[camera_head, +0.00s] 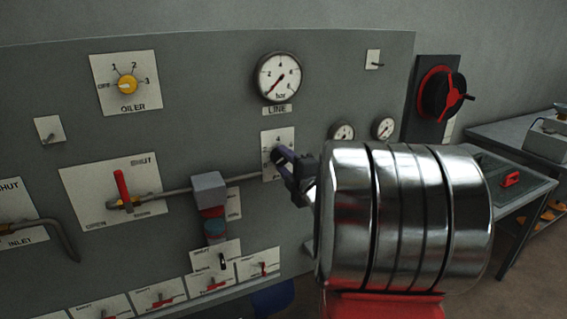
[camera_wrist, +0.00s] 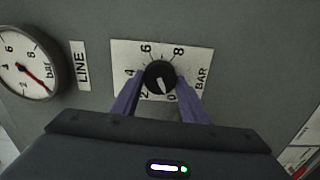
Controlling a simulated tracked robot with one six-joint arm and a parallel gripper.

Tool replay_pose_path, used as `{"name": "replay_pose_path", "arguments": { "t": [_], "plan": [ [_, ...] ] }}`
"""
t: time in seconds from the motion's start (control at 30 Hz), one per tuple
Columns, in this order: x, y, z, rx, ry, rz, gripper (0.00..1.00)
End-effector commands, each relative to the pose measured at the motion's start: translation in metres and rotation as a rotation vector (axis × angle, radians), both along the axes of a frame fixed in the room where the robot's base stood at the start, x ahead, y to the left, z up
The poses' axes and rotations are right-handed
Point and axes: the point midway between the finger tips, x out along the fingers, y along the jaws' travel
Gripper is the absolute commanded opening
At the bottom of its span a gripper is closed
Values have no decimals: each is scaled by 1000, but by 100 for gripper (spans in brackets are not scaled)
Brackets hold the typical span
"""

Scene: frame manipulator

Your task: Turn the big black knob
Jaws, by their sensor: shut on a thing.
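The black knob (camera_wrist: 159,77) sits on a white plate (camera_wrist: 125,55) with a scale in BAR, in the wrist view. It has a white pointer mark pointing down, slightly right, towards the 0 side. My gripper (camera_wrist: 160,88) has its two purple fingers on either side of the knob, shut on it. In the head view my gripper (camera_head: 281,158) reaches the same plate (camera_head: 270,138) below the LINE gauge; the knob is mostly hidden there by the fingers.
The LINE gauge (camera_head: 278,78) is above the plate, its red needle pointing lower left. An OILER selector (camera_head: 127,85) with a yellow knob and a red-handled valve (camera_head: 123,187) are to the left. Small switches line the panel's bottom.

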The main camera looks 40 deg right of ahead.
Motion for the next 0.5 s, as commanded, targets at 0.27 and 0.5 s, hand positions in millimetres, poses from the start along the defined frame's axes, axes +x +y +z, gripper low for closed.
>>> {"name": "replay_pose_path", "arguments": {
  "t": [0.27,0.5],
  "plan": [
    [0,2,-8,-56,33,2,18],
    [0,2,-8,-61,34,2,18]
  ]
}}
